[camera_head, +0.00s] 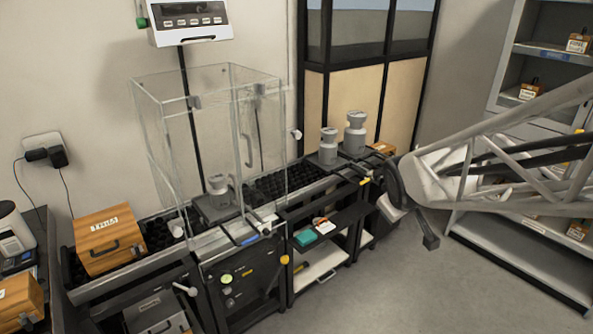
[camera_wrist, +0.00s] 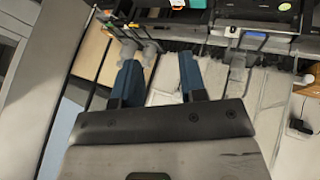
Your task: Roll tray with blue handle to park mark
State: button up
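The tray with the blue handle (camera_head: 249,239) is at the front of the glass enclosure (camera_head: 190,130) on the roller bench. A grey knobbed weight (camera_head: 218,187) stands on it inside the glass. The blue handle also shows in the wrist view (camera_wrist: 250,41), above and right of my fingers. My gripper (camera_wrist: 161,72) is open and empty, its two blue fingers apart and clear of the handle. In the head view my arm comes in from the right, and the fingers are hard to make out. I cannot make out a park mark.
Two grey weights (camera_head: 341,142) stand farther along the bench, near a yellow handle (camera_head: 365,181). A wooden box (camera_head: 108,238) sits at the left end. Below are a shelf with a teal box (camera_head: 305,237) and a control panel (camera_head: 236,285). The floor (camera_head: 400,290) in front is clear.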

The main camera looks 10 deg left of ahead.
jog(key=w+a+f+n+t+y, duration=0.1)
jog(key=w+a+f+n+y, duration=0.2)
jog(key=w+a+f+n, duration=0.55)
jog(key=w+a+f+n+t+y, duration=0.25)
jog(key=w+a+f, duration=0.25)
jog(key=w+a, duration=0.5)
jog(key=n+g+y, duration=0.5)
jog(key=n+y, duration=0.5)
jog(key=n, duration=0.2)
send_near(250, 240)
jog(key=x, duration=0.2)
jog(key=shift+w+a+f, duration=0.2)
jog(key=shift+w, duration=0.05)
jog(key=shift+x, duration=3.9)
jog(key=shift+w, duration=0.1)
jog(key=shift+c, duration=0.3)
grip_shut()
